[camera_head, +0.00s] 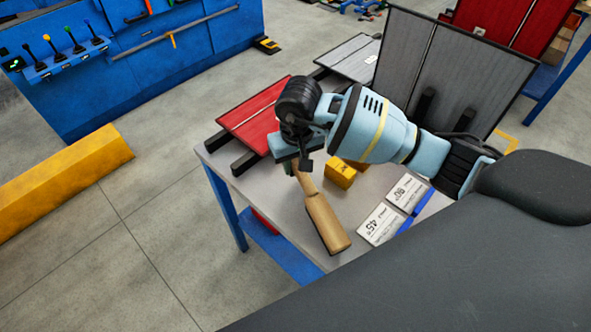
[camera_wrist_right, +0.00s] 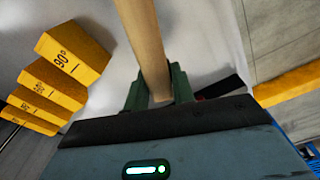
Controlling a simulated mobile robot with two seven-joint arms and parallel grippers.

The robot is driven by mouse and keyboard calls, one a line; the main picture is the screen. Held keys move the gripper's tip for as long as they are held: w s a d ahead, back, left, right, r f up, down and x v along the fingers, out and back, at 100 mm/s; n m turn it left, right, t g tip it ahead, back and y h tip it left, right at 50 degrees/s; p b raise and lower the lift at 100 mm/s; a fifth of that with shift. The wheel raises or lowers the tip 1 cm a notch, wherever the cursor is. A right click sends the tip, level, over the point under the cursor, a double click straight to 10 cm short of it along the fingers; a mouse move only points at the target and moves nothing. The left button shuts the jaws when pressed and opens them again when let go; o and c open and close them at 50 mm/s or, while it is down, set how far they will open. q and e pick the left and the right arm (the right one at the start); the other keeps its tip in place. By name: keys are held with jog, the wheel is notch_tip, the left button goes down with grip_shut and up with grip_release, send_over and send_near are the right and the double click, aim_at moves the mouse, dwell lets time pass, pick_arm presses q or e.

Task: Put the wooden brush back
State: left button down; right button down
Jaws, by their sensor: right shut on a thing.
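The wooden brush (camera_head: 325,222) is light tan with a long handle and a wider block end. In the head view it is tilted, with the wide end toward the front edge of the table. My right gripper (camera_head: 300,168) is shut on its handle, and the handle (camera_wrist_right: 147,45) also shows between the fingers (camera_wrist_right: 158,95) in the right wrist view. The brush's wide end lies outside the wrist view. I cannot tell whether the brush touches the table. My left gripper is not in view.
The grey table (camera_head: 285,215) holds yellow angle blocks (camera_head: 340,173), white cards (camera_head: 381,224) and a red panel (camera_head: 258,112). The blocks (camera_wrist_right: 75,52) stand left of the handle in the wrist view. Grey panels (camera_head: 440,75) stand behind. A yellow barrier (camera_head: 60,178) lies on the floor.

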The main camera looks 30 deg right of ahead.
jog(key=shift+f, duration=1.6)
jog(key=c, duration=1.2)
grip_release()
jog(key=shift+f, duration=0.1)
jog(key=shift+o, duration=0.2)
jog(key=shift+r, duration=0.2)
jog(key=r, duration=1)
jog(key=shift+s+r, duration=0.3)
jog(key=shift+s, duration=0.1)
jog(key=shift+s+r, duration=0.1)
jog(key=shift+r, duration=0.5)
